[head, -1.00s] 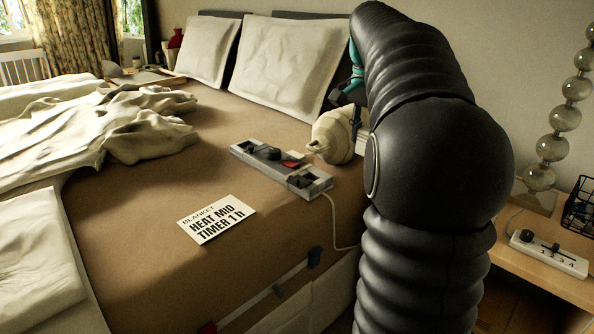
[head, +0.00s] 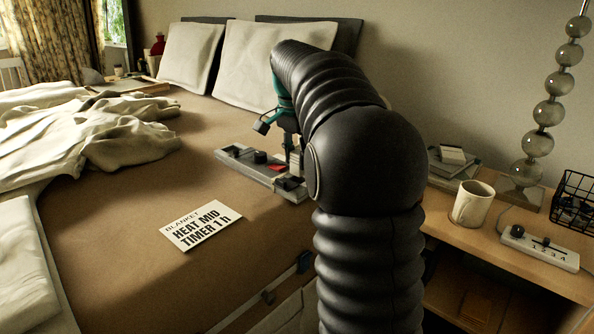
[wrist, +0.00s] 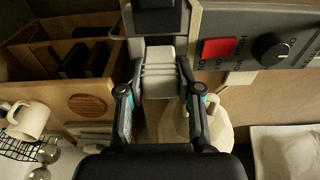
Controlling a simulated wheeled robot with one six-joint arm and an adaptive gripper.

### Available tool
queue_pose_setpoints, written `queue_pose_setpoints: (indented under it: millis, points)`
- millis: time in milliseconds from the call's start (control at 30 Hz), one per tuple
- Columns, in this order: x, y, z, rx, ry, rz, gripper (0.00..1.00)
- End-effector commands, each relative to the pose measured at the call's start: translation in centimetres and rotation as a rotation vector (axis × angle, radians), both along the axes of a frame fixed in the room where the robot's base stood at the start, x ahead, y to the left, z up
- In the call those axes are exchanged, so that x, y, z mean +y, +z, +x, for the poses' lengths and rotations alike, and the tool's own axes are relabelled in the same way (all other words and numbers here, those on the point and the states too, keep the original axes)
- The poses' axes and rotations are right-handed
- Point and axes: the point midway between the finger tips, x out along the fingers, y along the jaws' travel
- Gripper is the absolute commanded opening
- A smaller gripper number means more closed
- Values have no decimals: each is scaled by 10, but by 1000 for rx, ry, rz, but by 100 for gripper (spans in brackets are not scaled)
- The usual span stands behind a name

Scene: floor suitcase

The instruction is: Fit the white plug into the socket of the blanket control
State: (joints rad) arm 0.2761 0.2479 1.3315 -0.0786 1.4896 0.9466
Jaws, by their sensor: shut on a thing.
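The white plug (wrist: 158,68), a ribbed block, sits between the fingers of my gripper (wrist: 160,92), which is shut on it. The grey blanket control (head: 240,163) lies on the brown bed cover, with a dark knob and a red switch; it crosses the top of the wrist view (wrist: 240,22). In the wrist view the plug's far end meets the grey end part of the control. I cannot tell whether it is in the socket, which I cannot make out clearly. In the head view my gripper (head: 293,150) stands over the control's right end, partly hidden by my arm.
A bedside table (head: 480,245) on the right carries a mug (head: 472,204), a switched power strip (head: 540,247) and a wire basket (head: 575,200). Rumpled bedding (head: 85,130) lies at left.

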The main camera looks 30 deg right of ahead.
Motion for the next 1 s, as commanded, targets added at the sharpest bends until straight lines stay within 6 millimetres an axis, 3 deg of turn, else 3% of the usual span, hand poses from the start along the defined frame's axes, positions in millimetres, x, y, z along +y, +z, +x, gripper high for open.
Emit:
queue_pose_setpoints:
  millis: [233,600,633,733,1000]
  points:
    - [0,-33,-1,0,-1,0,0]
    - [-1,-37,-1,1,-1,0,0]
    - [-1,-37,-1,1,-1,0,37]
    - [-1,-36,-1,0,-1,0,60]
    - [-1,-36,-1,0,0,0,60]
